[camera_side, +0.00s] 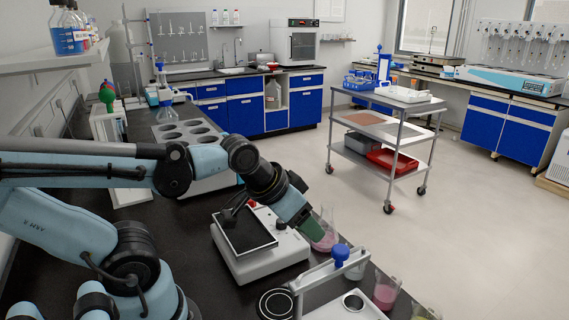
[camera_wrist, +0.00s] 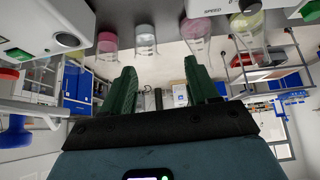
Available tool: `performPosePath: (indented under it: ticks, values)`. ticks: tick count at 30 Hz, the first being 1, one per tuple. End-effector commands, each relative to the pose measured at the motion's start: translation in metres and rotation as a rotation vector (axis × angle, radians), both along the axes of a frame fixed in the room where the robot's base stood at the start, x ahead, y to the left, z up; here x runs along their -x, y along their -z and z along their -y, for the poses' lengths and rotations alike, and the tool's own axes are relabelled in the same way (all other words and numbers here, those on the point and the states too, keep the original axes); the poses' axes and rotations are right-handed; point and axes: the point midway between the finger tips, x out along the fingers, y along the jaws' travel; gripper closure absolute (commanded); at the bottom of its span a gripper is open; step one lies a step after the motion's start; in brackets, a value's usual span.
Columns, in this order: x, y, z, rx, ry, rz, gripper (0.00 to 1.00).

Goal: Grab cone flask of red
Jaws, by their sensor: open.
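A clear vessel with pink-red liquid (camera_side: 328,240) stands on the black bench beside the stirrer plate, narrower at the top like a cone flask. My gripper (camera_side: 318,228) overlaps its left side in the side view; I cannot tell whether they touch. In the wrist view my gripper (camera_wrist: 158,65) has its green fingers apart with nothing held between them. That view, which looks upside down, shows a pink vessel at the left (camera_wrist: 107,42) and another pink vessel (camera_wrist: 196,35) right of the middle. A second pink vessel (camera_side: 386,294) stands nearer in the side view.
A colourless vessel (camera_side: 356,268) stands between the pink ones, and a yellow-green one (camera_side: 424,314) at the bottom edge. The white stirrer (camera_side: 270,262) and a frame with a blue knob (camera_side: 340,252) are close by. A steel cart (camera_side: 392,128) stands on open floor.

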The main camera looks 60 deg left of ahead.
Motion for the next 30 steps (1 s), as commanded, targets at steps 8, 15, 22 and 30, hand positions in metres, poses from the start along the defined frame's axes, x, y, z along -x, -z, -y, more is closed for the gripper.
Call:
performPosePath:
  ticks: [8, 15, 22, 30]
  values:
    - [-0.015, 0.010, -0.021, 0.414, -0.444, -0.146, 0.41]
    - [-0.037, 0.018, -0.051, 0.945, -0.946, -0.329, 0.41]
    - [-0.051, 0.019, -0.095, 1.445, -1.322, -0.524, 0.41]
    - [-0.045, 0.018, -0.144, 1.874, -1.529, -0.745, 0.41]
